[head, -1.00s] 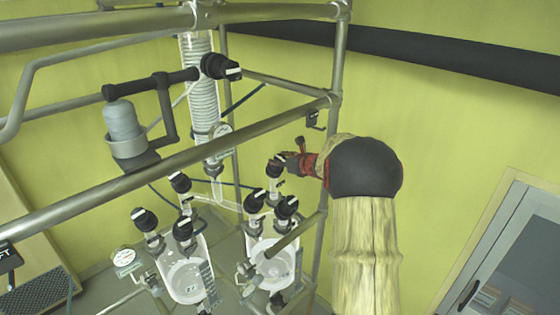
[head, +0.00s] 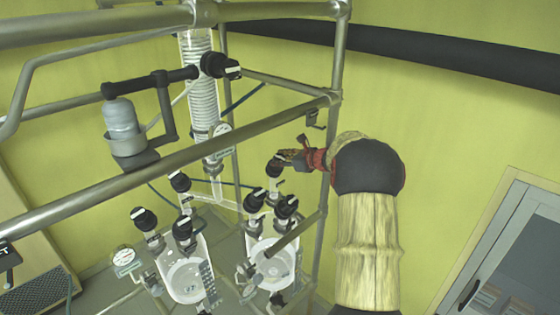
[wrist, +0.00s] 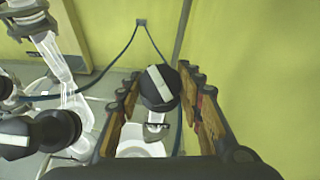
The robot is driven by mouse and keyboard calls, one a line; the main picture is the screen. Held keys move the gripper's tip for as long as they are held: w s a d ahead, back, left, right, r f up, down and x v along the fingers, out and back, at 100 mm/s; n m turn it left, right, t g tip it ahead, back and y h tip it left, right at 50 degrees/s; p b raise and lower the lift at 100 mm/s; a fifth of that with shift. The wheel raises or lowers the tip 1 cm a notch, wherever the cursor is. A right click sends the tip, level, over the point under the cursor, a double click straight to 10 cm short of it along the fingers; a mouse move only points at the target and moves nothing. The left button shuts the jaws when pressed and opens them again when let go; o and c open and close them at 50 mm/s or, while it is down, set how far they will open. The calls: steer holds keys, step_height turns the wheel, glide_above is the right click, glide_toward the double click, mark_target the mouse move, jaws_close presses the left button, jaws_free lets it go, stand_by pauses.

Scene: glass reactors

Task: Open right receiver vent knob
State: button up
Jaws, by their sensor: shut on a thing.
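The right receiver (head: 273,262) is a clear glass vessel with several black knobs on top. The vent knob (head: 273,170) at its back is black and sits on a glass neck. My gripper (head: 284,158) reaches it from the right in the head view. In the wrist view the vent knob (wrist: 158,88) lies between the two fingers of my gripper (wrist: 160,82), which are shut on it. Its white stripe runs from upper left to lower right. The finger contact is small and partly hidden in the head view.
Two front knobs (head: 287,206) of the right receiver stand close by. The left receiver (head: 187,280) has its own black knobs. A metal frame post (head: 325,170) stands beside my arm, and a rail (head: 170,163) crosses in front. Open space lies right of my arm.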

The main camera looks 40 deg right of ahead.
mark_target(280, 157)
steer(key=shift+d+r+n+g+y, duration=0.1)
steer(key=shift+n+g+y, duration=0.25)
steer(key=shift+n+y, duration=0.7)
steer(key=shift+r+n+g+y, duration=0.1)
steer(key=shift+n+g+y, duration=0.25)
steer(key=shift+n, duration=1.3)
steer(key=o, duration=1.2)
steer(key=shift+f, duration=0.15)
step_height(280, 157, up, 10)
